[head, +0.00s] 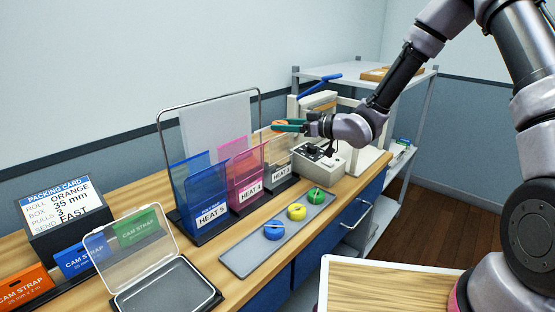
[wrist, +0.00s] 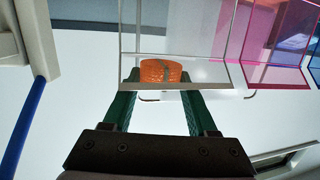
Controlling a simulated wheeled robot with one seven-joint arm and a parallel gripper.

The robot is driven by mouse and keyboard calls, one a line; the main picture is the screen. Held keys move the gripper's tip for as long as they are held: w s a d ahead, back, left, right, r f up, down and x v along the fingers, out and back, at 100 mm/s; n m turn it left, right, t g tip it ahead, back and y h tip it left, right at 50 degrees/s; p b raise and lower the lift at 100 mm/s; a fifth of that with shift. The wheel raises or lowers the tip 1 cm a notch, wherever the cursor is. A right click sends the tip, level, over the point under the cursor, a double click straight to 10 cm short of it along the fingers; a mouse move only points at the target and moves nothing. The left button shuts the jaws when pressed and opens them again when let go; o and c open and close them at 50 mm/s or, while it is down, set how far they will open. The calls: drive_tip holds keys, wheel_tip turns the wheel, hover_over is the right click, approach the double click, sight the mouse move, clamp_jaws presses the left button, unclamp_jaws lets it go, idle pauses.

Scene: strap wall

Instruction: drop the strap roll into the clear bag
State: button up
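The orange strap roll (head: 279,125) is between the green fingertips of my gripper (head: 286,126), at the top of the clear bag. The roll also shows in the wrist view (wrist: 161,71), with the fingers (wrist: 160,76) against its two sides. The clear bag (head: 274,160) stands upright, labelled HEAT 3, to the right of the pink bag. Its clear panel and edge also show in the wrist view (wrist: 205,30). The roll looks level with the bag's upper edge; I cannot tell how far it is over the opening.
Pink (head: 243,180) and blue (head: 200,195) bags stand left of the clear bag, before a wire frame. A sealer machine (head: 325,160) is close on the right. A grey tray (head: 250,262) holds blue, yellow and green rolls. An open clear case (head: 150,265) lies front left.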

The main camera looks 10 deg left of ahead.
drive_tip(key=o, duration=0.4)
drive_tip(key=shift+o, duration=0.2)
drive_tip(key=v, duration=1)
drive_tip(key=shift+s+d, duration=0.15)
drive_tip(key=shift+d, duration=0.2)
